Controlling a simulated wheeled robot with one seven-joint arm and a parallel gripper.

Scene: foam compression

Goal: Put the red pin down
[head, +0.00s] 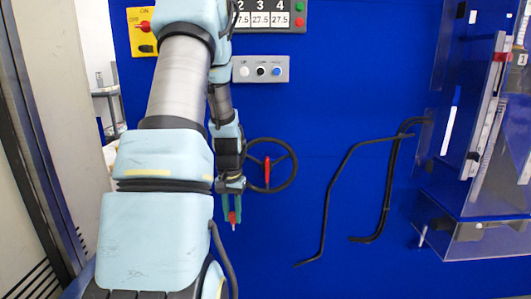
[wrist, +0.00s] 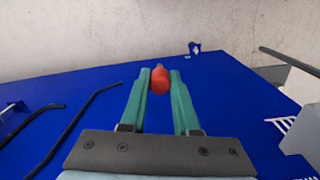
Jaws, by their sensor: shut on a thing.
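The red pin (wrist: 160,80) sits between the two green fingertips of my gripper (wrist: 159,92) in the wrist view. In the head view the red pin (head: 232,216) shows at the tips of my gripper (head: 231,212), with a small pale end pointing down the picture. My gripper is shut on the pin. The fingers hide parts of its sides. The pin appears over the blue surface (head: 330,110); I cannot tell whether it touches anything.
A black handwheel (head: 291,180) with a red part is just right of my gripper. Bent black rods (head: 328,200) are farther right, beside a clear-walled fixture (head: 480,235). A button box (head: 261,69) and a yellow switch (head: 143,33) are at the top. Blue space below the wheel is clear.

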